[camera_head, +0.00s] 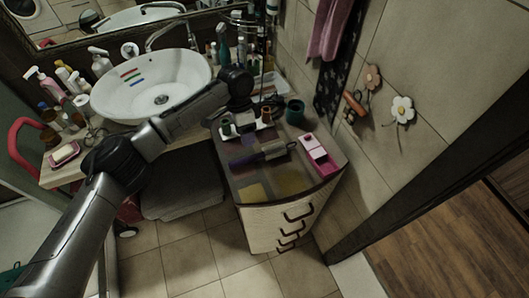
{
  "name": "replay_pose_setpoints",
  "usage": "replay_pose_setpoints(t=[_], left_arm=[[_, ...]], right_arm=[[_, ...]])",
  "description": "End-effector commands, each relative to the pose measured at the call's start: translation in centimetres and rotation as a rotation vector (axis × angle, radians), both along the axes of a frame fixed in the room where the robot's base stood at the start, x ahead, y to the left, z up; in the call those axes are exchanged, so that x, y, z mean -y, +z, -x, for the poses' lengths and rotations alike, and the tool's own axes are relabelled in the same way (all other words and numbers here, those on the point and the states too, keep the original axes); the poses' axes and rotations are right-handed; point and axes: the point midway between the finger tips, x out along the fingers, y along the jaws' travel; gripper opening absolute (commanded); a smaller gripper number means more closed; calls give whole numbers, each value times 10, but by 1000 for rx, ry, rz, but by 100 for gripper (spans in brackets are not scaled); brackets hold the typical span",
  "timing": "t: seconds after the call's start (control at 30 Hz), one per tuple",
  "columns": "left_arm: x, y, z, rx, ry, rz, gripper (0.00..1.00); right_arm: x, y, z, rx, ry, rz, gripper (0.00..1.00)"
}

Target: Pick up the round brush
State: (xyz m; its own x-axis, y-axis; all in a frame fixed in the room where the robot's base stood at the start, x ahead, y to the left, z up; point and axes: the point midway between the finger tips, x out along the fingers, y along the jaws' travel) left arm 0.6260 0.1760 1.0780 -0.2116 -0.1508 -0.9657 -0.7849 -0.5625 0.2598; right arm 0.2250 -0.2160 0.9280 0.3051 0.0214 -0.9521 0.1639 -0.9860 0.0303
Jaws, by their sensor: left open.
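The round brush (270,152), with a dark purplish-grey body, lies on the top of the drawer cabinet (283,183). My left arm comes in from the left and passes in front of the basin. My left gripper (246,122) is open at the back part of the cabinet top, behind the brush and apart from it. Its fingers are small and dark in this view and hard to separate from the items around them. My right gripper is not in view.
A pink and white box (319,155) lies right of the brush, and a dark green cup (295,112) stands behind it. A white basin (150,88) is on the counter at left, with several bottles around it. Yellowish flat patches (291,182) mark the cabinet's front part.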

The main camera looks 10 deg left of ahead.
Motion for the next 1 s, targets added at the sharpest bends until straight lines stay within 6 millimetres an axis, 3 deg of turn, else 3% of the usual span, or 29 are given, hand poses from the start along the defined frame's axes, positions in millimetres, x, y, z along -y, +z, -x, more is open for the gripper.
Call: replay_pose_setpoints(t=[0.2,0.53,0.8,1.0], left_arm=[[5,-32,7,-1,0,-2,56],[8,-50,10,0,1,-2,56],[13,-84,14,0,0,-2,56],[15,-96,16,1,1,-1,56]], right_arm=[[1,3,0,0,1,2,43],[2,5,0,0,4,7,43],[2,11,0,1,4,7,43],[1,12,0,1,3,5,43]])
